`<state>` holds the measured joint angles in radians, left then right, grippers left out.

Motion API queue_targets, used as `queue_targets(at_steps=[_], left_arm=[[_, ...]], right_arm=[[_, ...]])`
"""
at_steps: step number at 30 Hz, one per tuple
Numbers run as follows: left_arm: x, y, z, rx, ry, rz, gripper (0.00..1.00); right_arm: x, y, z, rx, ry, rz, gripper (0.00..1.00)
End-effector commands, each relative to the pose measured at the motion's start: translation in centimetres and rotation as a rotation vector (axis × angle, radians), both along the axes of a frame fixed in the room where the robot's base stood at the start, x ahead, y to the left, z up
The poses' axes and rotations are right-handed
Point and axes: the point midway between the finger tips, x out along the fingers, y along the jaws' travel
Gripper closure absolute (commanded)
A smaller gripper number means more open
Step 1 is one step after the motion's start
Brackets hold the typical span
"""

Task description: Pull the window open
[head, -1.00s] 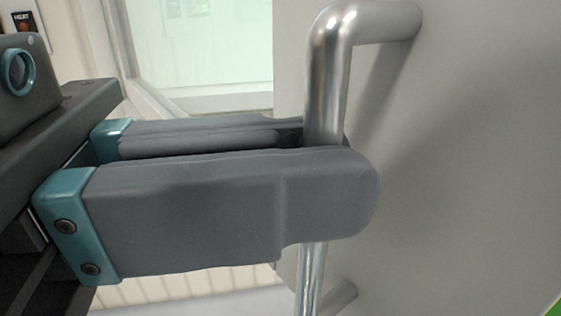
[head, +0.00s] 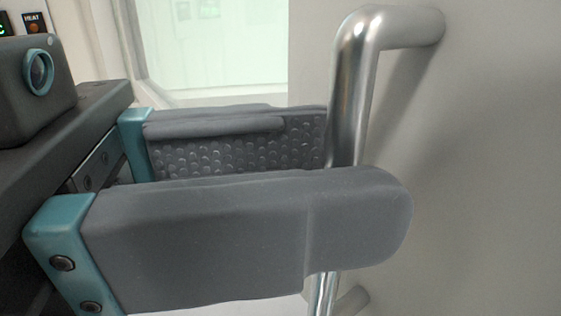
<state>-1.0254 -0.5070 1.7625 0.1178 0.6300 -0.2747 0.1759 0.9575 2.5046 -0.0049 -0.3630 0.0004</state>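A shiny metal bar handle (head: 350,85) stands upright on a pale grey panel (head: 480,190) that fills the right of the head view. I cannot tell from this close view whether this panel is the window's moving part. My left gripper (head: 356,160) comes in from the left, with one finger in front of the bar and one behind it. The fingers are spread, and the dimpled inner pad of the far finger shows. The bar stands between them near the tips; the near finger hides part of it. My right gripper is not in view.
Behind the gripper is a pale greenish glazed pane (head: 215,45) in a whitish frame. The grey panel lies close beyond the fingertips.

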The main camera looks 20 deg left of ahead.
Motion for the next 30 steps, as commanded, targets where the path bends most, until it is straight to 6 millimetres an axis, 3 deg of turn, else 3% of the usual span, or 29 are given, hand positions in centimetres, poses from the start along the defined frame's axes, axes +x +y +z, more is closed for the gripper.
queue_targets(at_steps=[13, 17, 26, 30], left_arm=[[-0.2, 0.1, -0.1, 0.003, 0.001, -0.003, 0.63], [-0.6, 1.1, 0.0, 0.0, 0.001, -0.001, 0.63], [-3.8, 7.7, -0.1, -0.004, -0.001, 0.004, 0.63], [-5.1, 10.9, -0.9, -0.003, 0.001, 0.008, 0.63]], right_arm=[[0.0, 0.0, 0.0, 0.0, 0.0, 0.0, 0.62], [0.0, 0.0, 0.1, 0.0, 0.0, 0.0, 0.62], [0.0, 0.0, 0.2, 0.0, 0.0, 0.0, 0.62], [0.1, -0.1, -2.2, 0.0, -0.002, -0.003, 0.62]])
